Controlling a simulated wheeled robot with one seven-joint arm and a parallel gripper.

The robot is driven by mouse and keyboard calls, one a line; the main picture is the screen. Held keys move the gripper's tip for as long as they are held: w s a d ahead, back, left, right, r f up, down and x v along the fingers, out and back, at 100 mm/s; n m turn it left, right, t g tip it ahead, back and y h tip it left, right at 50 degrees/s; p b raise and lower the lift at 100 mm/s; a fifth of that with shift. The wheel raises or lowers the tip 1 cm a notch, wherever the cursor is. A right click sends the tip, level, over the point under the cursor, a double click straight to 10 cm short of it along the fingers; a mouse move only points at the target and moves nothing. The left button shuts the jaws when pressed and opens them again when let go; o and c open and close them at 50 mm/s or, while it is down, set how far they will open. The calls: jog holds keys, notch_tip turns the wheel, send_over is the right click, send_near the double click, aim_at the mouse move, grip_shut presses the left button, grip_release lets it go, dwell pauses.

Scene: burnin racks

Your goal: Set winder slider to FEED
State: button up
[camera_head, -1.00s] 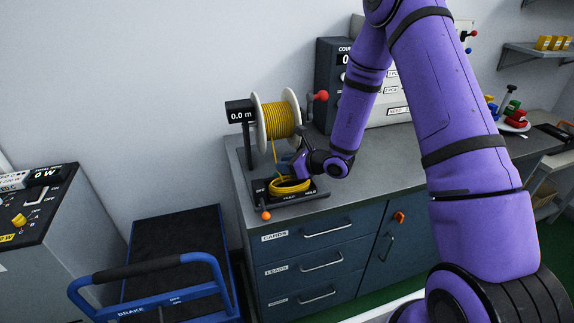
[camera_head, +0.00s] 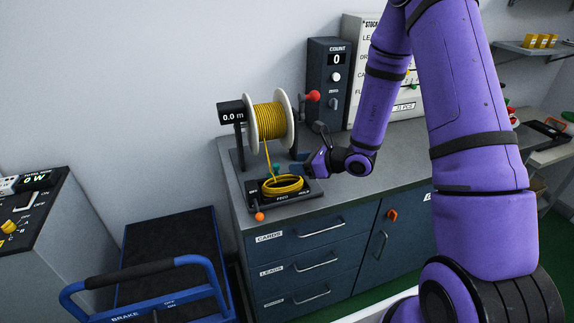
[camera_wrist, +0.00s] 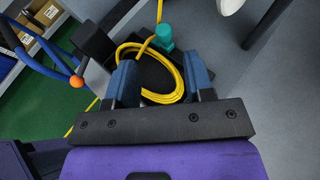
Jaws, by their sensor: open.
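The winder stands at the left end of the grey counter, with a spool of yellow wire (camera_head: 270,122) above its dark base (camera_head: 308,195). A yellow wire coil (camera_head: 283,185) lies on the base near a teal post (camera_wrist: 163,38). My gripper (camera_wrist: 160,74) is open and empty, its blue fingers over the coil side in the wrist view, apart from the orange knob.
A red-knobbed crank (camera_head: 313,96) and a dark COUNT box (camera_head: 328,85) stand beside and behind the spool. A blue-handled cart (camera_head: 165,265) stands on the floor left of the drawers (camera_head: 305,235). The counter right of the winder is partly clear under my arm.

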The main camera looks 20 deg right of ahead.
jog(key=shift+v, duration=1.15)
jog(key=s+a+r+n+g, duration=0.4)
jog(key=s+r+n, duration=0.25)
jog(key=r, duration=0.25)
jog(key=s+a+r+n+g, duration=0.3)
jog(key=s+r+n, duration=0.3)
jog(key=r+n, duration=0.25)
jog(key=s+d+r+n+t+h, duration=0.1)
jog(key=s+d+r+n+h, duration=0.3)
jog(key=s+r+n, duration=0.2)
jog(key=s+d+r+n+t+h, duration=0.1)
jog(key=s+d+r+n+h, duration=0.3)
jog(key=s, duration=0.7)
notch_tip(320, 180, up, 2)
jog(key=shift+s+d+n+t+h, duration=0.2)
jog(key=shift+s+n+t+h, duration=0.15)
jog(key=shift+n+h, duration=0.55)
